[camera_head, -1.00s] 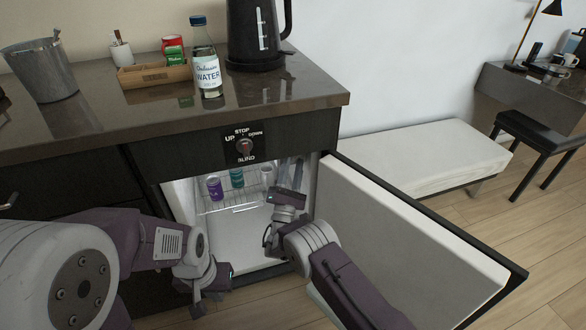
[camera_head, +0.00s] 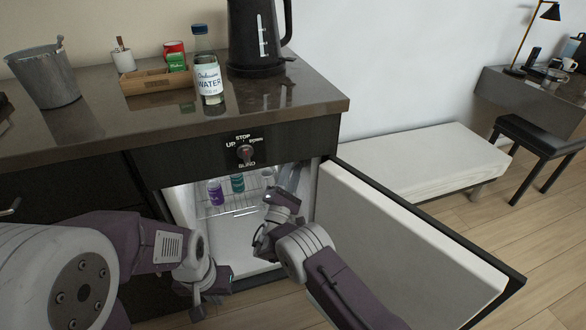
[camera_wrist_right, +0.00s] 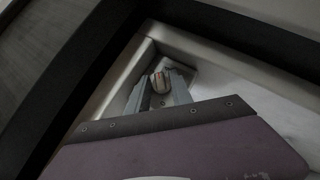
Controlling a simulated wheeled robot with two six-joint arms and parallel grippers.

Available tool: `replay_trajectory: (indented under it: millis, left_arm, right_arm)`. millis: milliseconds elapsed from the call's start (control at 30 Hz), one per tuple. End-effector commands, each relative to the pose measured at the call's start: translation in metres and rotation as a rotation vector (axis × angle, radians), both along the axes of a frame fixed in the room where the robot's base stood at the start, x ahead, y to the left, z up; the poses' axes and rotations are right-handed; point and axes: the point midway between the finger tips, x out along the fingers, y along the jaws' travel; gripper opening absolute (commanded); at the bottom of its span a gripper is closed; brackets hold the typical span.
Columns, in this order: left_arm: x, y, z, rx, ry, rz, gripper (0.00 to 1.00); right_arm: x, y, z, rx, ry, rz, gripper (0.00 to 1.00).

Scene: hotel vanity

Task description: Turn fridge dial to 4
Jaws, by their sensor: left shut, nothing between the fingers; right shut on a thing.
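The fridge's open interior (camera_head: 240,262) shows under the counter in the head view, with the door (camera_head: 405,240) swung out to the right. My right gripper (camera_head: 291,178) reaches into its upper right part. In the right wrist view, a small pale round dial with a red mark (camera_wrist_right: 160,82) sits in a corner between the fingers of my right gripper (camera_wrist_right: 163,88), which is shut on it. The number it points to is too small to read. The dial is hidden in the head view. My left gripper (camera_head: 213,285) is shut and empty, low in front of the fridge opening.
A separate blind knob (camera_head: 245,152) marked up, stop and down is on the panel above the fridge. A wire shelf (camera_head: 228,207) inside holds a purple can (camera_head: 215,192) and a teal one (camera_head: 237,183). A water bottle (camera_head: 207,75) and a kettle (camera_head: 255,40) stand on the counter.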

Motion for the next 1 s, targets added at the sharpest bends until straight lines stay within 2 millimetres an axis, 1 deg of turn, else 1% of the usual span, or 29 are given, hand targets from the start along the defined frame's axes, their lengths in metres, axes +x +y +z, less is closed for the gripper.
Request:
replay_trajectory:
  millis: [33,300,500,733,1000]
  left_arm:
    - [0.0,0.0,0.004,0.0,0.0,0.0,0.0]
    - [0.0,0.0,0.014,0.0,0.0,0.0,0.0]
    - [0.0,0.0,0.02,0.0,0.0,0.0,0.0]
    - [0.0,0.0,0.023,0.0,0.0,0.0,0.0]
    - [0.0,0.0,0.024,0.0,0.0,0.0,0.0]
  right_arm:
    - [-0.001,0.002,0.002,0.033,0.012,0.003,0.0]
    - [-0.001,0.003,0.004,0.227,0.076,0.002,0.0]
    - [-0.001,0.003,0.005,0.336,0.112,0.002,0.0]
    - [-0.001,0.003,0.004,0.408,0.137,0.002,0.0]
    - [-0.001,0.003,0.004,0.433,0.144,0.001,0.0]
